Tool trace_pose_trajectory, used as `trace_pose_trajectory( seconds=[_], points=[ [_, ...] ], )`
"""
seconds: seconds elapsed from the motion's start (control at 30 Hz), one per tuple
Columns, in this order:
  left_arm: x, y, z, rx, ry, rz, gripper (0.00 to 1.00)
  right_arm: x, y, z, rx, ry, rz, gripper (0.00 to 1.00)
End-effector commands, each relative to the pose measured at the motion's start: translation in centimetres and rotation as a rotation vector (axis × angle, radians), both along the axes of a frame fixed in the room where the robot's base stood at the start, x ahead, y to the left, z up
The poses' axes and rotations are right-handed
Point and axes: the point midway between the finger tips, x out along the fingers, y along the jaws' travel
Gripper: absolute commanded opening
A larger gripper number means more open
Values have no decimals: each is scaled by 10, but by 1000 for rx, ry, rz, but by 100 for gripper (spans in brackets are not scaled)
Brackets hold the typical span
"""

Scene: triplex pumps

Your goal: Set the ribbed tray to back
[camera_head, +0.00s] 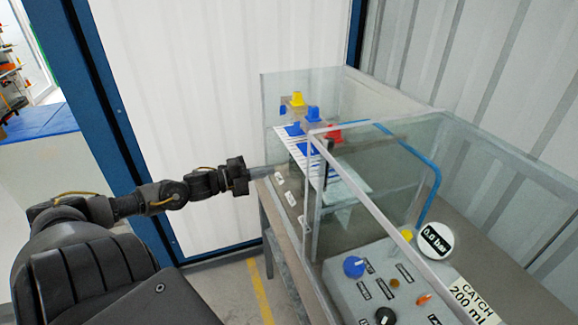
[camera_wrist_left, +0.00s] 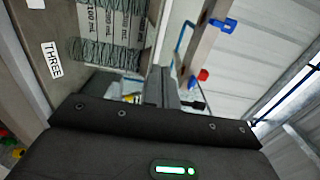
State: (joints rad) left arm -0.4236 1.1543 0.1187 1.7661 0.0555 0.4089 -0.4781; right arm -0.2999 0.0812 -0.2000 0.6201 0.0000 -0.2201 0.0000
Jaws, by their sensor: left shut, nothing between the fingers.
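A pale, ribbed-looking panel (camera_head: 345,190) lies behind the clear guard in the head view; I cannot tell for certain that it is the ribbed tray. In the left wrist view, ribbed strips marked in mL (camera_wrist_left: 105,52) lie to the left of the fingers. My left gripper (camera_head: 266,172) is shut and empty at the bench's left edge, beside the small white labels. Its fingers also show in the left wrist view (camera_wrist_left: 162,86). They appear apart from the marked strips. My right gripper is not in view.
Clear guard panels (camera_head: 385,190) enclose the rig. Yellow (camera_head: 297,99), blue (camera_head: 313,114) and red (camera_head: 334,132) handles stand at the back. A control panel (camera_head: 350,290) with knobs and a gauge (camera_head: 435,239) is in front. A "THREE" label (camera_wrist_left: 52,60) shows. Floor left of the bench is clear.

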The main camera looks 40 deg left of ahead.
Motion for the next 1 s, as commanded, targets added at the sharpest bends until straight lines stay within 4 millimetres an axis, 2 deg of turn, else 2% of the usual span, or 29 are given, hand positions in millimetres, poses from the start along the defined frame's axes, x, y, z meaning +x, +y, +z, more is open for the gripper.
trace_pose_trajectory(
  seconds=[0.2,0.5,0.7,1.0],
  points=[
    [27,-13,4,-1,-5,1,0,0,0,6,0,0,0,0],
    [57,-29,4,-2,-1,1,0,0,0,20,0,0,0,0],
    [67,-34,2,0,-1,1,0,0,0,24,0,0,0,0],
    [68,-35,0,0,1,-1,0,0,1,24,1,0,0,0]
  ],
)
